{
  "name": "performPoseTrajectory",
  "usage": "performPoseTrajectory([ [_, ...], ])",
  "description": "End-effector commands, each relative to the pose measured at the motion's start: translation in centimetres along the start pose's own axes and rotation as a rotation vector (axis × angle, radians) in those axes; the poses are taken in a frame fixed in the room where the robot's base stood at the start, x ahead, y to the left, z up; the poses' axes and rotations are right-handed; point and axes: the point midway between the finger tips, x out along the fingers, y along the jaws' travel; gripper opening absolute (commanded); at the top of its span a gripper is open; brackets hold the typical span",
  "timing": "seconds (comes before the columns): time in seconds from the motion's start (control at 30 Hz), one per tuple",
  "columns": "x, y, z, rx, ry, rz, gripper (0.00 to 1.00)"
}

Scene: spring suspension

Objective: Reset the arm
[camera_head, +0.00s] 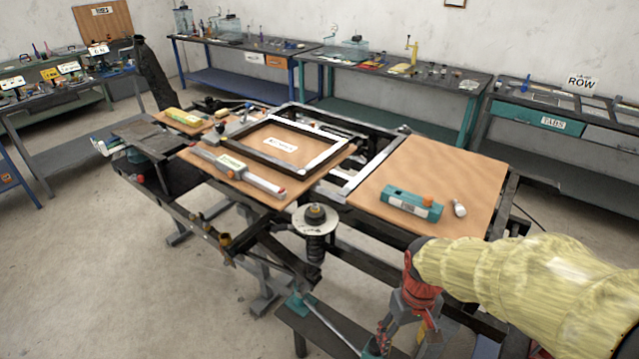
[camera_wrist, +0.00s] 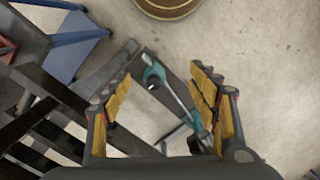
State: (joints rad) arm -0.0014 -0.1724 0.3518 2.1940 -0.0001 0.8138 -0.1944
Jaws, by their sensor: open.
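My arm, in a pale yellow sleeve, reaches in from the right of the head view. My gripper (camera_head: 402,325) hangs low at its red wrist, in front of the dark frame. In the wrist view my gripper (camera_wrist: 160,100) is open, its yellow-padded fingers wide apart with nothing held between them. A teal-ended rod (camera_wrist: 170,92) shows below and between the fingers, apart from them as far as I can tell. The spring suspension (camera_head: 315,235), a coil under a pale round plate, stands left of my gripper on the frame.
A wooden board (camera_head: 445,175) holds a teal box (camera_head: 411,203) and a small white bulb-like item (camera_head: 459,208). Another board carries a black-and-white frame (camera_head: 290,143) and a long grey tool (camera_head: 238,172). Benches line the walls. The floor (camera_head: 90,260) at left is clear.

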Motion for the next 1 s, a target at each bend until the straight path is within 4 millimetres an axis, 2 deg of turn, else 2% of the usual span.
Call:
performPoseTrajectory([
  [0.03, -2.2, -0.2, 1.0, 0.047, 0.039, 0.007, 0.60],
  [0.2, -7.6, -0.8, 4.3, 0.171, 0.158, 0.017, 0.60],
  [0.4, -13.0, -1.4, 7.4, 0.197, 0.335, 0.032, 0.60],
  [0.6, -17.2, -1.7, 8.6, 0.193, 0.491, 0.048, 0.60],
  [0.73, -18.4, -1.7, 8.8, 0.192, 0.531, 0.052, 0.60],
  [1.0, -18.6, -1.7, 8.8, 0.192, 0.536, 0.052, 0.60],
])
